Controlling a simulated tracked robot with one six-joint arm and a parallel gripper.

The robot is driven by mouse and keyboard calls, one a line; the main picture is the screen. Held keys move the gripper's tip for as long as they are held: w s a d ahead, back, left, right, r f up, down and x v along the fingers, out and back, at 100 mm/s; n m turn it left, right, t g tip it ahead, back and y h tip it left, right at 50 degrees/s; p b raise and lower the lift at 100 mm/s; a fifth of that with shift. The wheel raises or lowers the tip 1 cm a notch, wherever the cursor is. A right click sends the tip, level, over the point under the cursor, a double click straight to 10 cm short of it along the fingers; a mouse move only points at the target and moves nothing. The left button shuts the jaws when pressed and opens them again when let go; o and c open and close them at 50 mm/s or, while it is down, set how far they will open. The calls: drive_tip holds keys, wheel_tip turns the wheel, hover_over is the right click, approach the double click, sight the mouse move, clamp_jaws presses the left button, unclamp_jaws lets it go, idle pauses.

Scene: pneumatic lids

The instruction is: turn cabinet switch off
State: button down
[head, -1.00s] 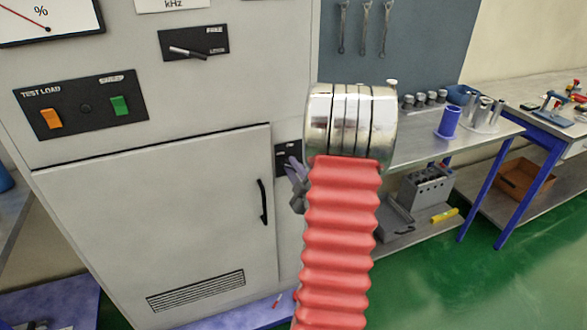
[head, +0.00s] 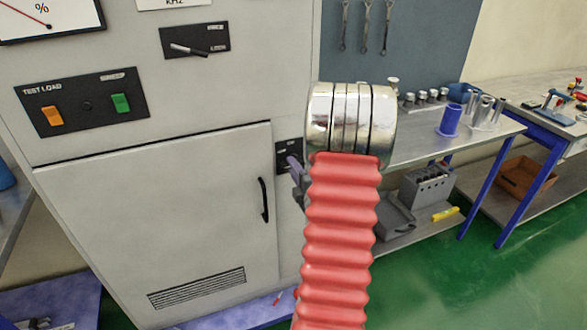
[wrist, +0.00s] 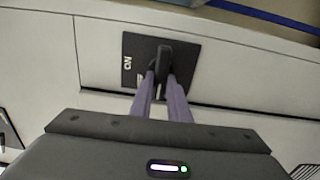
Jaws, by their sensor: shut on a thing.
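The cabinet switch (wrist: 163,58) is a dark knob on a black plate (wrist: 188,52) in the wrist view. "ON" is lettered at the plate's left side; other lettering is partly hidden. In the head view the switch plate (head: 284,151) sits right of the cabinet door, partly covered by my arm. My gripper (wrist: 163,82) has its two purple-grey fingers on either side of the knob, shut on it. In the head view my gripper (head: 294,163) reaches the plate from beside the red bellows of my arm.
The grey cabinet door (head: 160,220) has a black handle (head: 263,200). Above it are a TEST LOAD panel (head: 82,102) and a black lever switch (head: 195,40). A metal workbench (head: 430,150) stands at the right. Green floor (head: 450,280) is free at the lower right.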

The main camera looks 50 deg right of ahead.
drive_tip(key=shift+w+a+f, duration=0.1)
drive_tip(key=shift+a+f, duration=0.1)
drive_tip(key=shift+f, duration=0.05)
drive_tip(key=c, duration=2)
unclamp_jaws()
drive_tip(key=shift+c, duration=0.2)
drive_tip(key=o, duration=0.4)
drive_tip(key=shift+d+r, duration=0.1)
drive_tip(key=shift+r, duration=0.05)
drive_tip(key=shift+c, duration=0.2)
